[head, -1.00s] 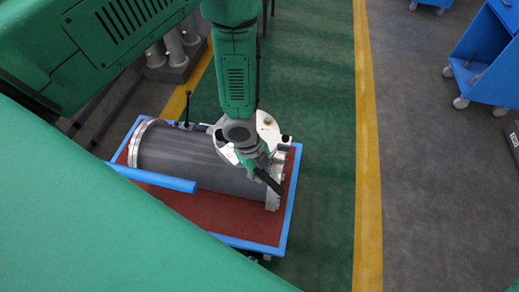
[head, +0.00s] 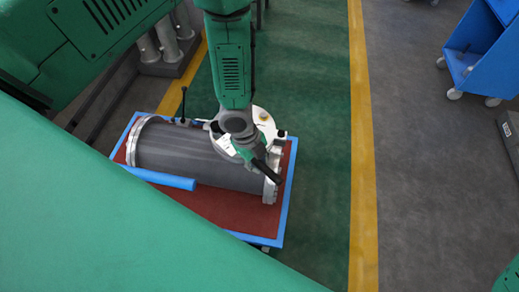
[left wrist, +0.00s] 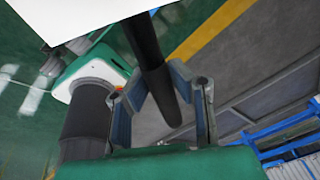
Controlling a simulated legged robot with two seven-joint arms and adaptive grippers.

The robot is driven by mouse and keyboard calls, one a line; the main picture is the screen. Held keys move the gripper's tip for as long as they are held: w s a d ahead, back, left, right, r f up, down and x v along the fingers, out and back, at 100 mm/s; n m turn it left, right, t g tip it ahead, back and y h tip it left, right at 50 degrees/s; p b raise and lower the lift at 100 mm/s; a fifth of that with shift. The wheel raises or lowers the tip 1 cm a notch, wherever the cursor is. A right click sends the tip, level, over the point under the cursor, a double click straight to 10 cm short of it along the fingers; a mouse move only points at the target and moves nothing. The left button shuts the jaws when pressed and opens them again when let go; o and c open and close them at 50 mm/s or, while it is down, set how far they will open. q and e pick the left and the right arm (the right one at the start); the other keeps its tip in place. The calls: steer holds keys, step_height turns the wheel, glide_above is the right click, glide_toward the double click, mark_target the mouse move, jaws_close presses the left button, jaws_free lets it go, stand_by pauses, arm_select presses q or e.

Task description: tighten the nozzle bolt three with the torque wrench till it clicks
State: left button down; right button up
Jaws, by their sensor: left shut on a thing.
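The flanged shell (head: 195,158) is a dark grey cylinder lying on its side, with a pale metal flange at each end. My left gripper (head: 257,160) is over its right end, beside the right flange (head: 272,185). It is shut on the torque wrench, whose black handle (head: 268,172) sticks out down and right in the head view. In the left wrist view the black rod of the wrench (left wrist: 155,70) passes between the fingers of my left gripper (left wrist: 165,95). The wrench's working end and nozzle bolt three cannot be made out. My right gripper is not in view.
The shell rests on a red-topped cart with a blue rim (head: 287,205). A small black upright lever (head: 184,103) stands behind the shell. Green floor with a yellow line (head: 361,150) is clear to the right. A blue wheeled trolley (head: 468,65) stands at the far right.

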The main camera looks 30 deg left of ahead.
arm_select(q)
steer(key=shift+r+p, duration=1.45)
steer(key=shift+r, duration=0.4)
